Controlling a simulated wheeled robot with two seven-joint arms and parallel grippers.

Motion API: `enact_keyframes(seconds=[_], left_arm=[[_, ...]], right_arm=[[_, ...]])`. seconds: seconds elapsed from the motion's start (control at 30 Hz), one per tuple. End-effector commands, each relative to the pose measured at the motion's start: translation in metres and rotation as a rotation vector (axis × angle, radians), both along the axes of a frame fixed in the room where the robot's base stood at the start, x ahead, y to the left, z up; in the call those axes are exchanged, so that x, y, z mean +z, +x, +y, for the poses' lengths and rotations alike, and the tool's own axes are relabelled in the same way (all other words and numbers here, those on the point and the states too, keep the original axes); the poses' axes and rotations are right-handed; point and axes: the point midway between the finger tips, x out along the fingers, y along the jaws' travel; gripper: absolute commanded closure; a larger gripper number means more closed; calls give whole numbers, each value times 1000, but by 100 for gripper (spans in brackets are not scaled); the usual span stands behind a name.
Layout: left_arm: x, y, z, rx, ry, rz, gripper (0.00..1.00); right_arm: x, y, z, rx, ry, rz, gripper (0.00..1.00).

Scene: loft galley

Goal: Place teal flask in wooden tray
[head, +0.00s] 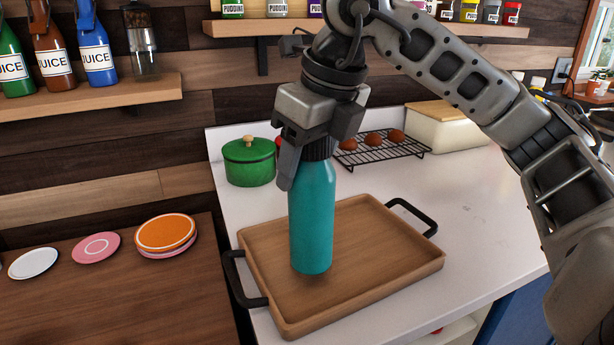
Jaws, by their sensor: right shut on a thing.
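The teal flask (312,215) is upright, with a dark cap at its top. My right gripper (310,155) comes down from above and is shut on the flask around its cap and neck. The wooden tray (395,275) with two black handles lies on the white counter. The flask's base shows over the tray's left part, inside the rim. I cannot tell whether the base touches the tray floor or hangs just above it. My left gripper is not in view.
A green pot (249,165) stands behind the tray at the left. A black wire rack (378,150) with brown round items and a cream box (445,128) are at the back. Plates (166,233) lie on the lower wooden table at left. The counter right of the tray is clear.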

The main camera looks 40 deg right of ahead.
Motion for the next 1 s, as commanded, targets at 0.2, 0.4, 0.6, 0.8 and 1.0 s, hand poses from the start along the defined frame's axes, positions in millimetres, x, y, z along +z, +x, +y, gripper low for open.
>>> enact_keyframes(seconds=[0.2,0.4,0.6,0.8,1.0], left_arm=[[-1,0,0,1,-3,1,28],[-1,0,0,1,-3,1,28],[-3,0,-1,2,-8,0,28],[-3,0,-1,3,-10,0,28],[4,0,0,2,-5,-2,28]], right_arm=[[-25,-1,1,1,1,-1,100],[-24,0,1,1,1,-2,100],[-28,-1,1,2,1,2,29],[-28,-1,1,3,1,2,21],[-22,-1,1,2,0,2,21]])
